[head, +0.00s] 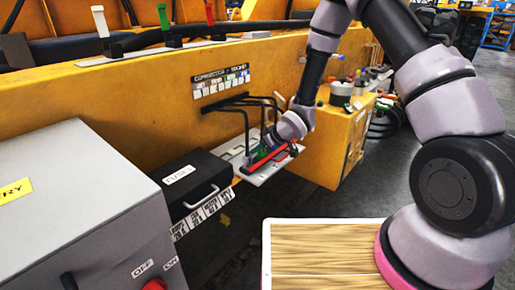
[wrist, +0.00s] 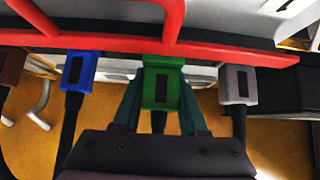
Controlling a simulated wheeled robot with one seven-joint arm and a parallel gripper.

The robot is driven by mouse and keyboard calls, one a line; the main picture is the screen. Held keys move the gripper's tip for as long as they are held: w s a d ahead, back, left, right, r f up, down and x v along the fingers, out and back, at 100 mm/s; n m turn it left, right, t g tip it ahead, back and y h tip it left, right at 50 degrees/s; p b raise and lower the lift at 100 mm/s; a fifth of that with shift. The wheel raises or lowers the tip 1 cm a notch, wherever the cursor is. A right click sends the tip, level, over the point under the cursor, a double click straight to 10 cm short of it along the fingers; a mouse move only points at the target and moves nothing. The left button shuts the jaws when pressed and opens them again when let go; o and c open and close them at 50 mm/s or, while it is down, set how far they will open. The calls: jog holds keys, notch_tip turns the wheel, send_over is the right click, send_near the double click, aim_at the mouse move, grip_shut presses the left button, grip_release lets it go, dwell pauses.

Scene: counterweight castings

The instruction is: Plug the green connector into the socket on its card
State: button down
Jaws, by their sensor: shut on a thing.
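In the wrist view my gripper (wrist: 160,108) is shut on the green connector (wrist: 163,85), with one finger on each side of its body. The connector's far end lies close to a red bar (wrist: 215,52) that crosses the view. Whether it sits in a socket cannot be told, as the bar hides what lies beyond. In the head view my gripper (head: 270,147) is down at a pale plate (head: 262,173) on the front of the yellow casting. The red bar (head: 266,158) also shows there. A card (head: 220,84) headed with connector and socket wording hangs above.
A blue connector (wrist: 78,70) is left of the green one, and a grey connector (wrist: 237,84) is right of it, both close. Black cables (head: 246,118) hang above the plate. A black fuse box (head: 190,185) and a grey battery box (head: 90,205) stand to the left.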

jog(key=shift+f, duration=0.45)
jog(key=shift+c, duration=1.8)
grip_release()
jog(key=v, duration=1)
jog(key=shift+s+d+r, duration=0.2)
jog(key=shift+d+r, duration=0.05)
